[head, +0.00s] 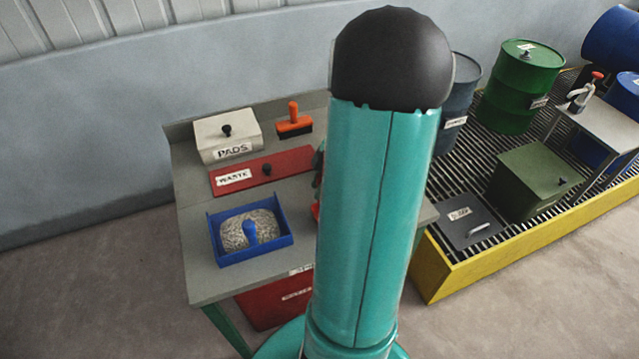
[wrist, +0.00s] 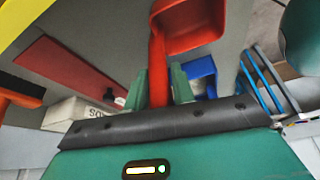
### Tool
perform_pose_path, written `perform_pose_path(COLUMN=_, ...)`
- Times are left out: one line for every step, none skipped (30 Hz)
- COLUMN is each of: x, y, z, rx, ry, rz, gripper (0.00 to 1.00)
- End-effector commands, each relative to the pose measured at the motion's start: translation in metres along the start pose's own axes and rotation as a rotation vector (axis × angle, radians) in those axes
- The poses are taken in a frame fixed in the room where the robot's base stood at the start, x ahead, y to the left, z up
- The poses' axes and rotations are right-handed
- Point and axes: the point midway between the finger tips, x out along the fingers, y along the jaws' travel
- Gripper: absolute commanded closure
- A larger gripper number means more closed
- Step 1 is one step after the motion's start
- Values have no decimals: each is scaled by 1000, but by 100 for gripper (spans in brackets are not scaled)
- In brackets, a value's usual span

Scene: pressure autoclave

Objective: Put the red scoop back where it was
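The red scoop (wrist: 190,27) shows large in the wrist view. Its handle runs down between the two green fingers of my gripper (wrist: 158,88), which is shut on it. The scoop's bowl lies beyond the fingertips. In the head view my teal arm hides most of my gripper and the scoop; only a thin sliver of red (head: 316,211) shows at the arm's left edge, above the grey bench (head: 203,285). The part of the bench behind my arm is hidden, and I see no marked place for the scoop.
A blue tray (head: 253,259) of grey granules with a blue-handled tool (head: 250,231) is on the bench. Behind it are a red WASTE lid (head: 285,165), a PADS box (head: 228,135) and an orange brush (head: 293,126). A yellow-edged drum grating (head: 500,262) is on the right.

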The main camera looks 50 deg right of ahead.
Motion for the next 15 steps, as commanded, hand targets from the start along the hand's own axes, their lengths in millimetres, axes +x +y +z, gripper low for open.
perform_pose_path(x=0, y=0, z=0, rx=0, ry=0, rz=0, gripper=65)
perform_pose_path(x=0, y=0, z=0, rx=0, ry=0, rz=0, gripper=59)
perform_pose_path(x=0, y=0, z=0, rx=0, ry=0, rz=0, gripper=58)
perform_pose_path(x=0, y=0, z=0, rx=0, ry=0, rz=0, gripper=58)
perform_pose_path(x=0, y=0, z=0, rx=0, ry=0, rz=0, gripper=58)
perform_pose_path(x=0, y=0, z=0, rx=0, ry=0, rz=0, gripper=58)
perform_pose_path(x=0, y=0, z=0, rx=0, ry=0, rz=0, gripper=58)
perform_pose_path(x=0, y=0, z=0, rx=0, ry=0, rz=0, gripper=58)
perform_pose_path(x=0, y=0, z=0, rx=0, ry=0, rz=0, gripper=58)
perform_pose_path(x=0, y=0, z=0, rx=0, ry=0, rz=0, gripper=58)
perform_pose_path(x=-1, y=0, z=0, rx=0, ry=0, rz=0, gripper=58)
perform_pose_path(x=-3, y=0, z=-1, rx=0, ry=0, rz=0, gripper=58)
perform_pose_path(x=-4, y=0, z=-2, rx=0, ry=-1, rz=1, gripper=58)
perform_pose_path(x=-7, y=0, z=-1, rx=0, ry=-1, rz=2, gripper=58)
perform_pose_path(x=-12, y=0, z=-1, rx=0, ry=-2, rz=3, gripper=58)
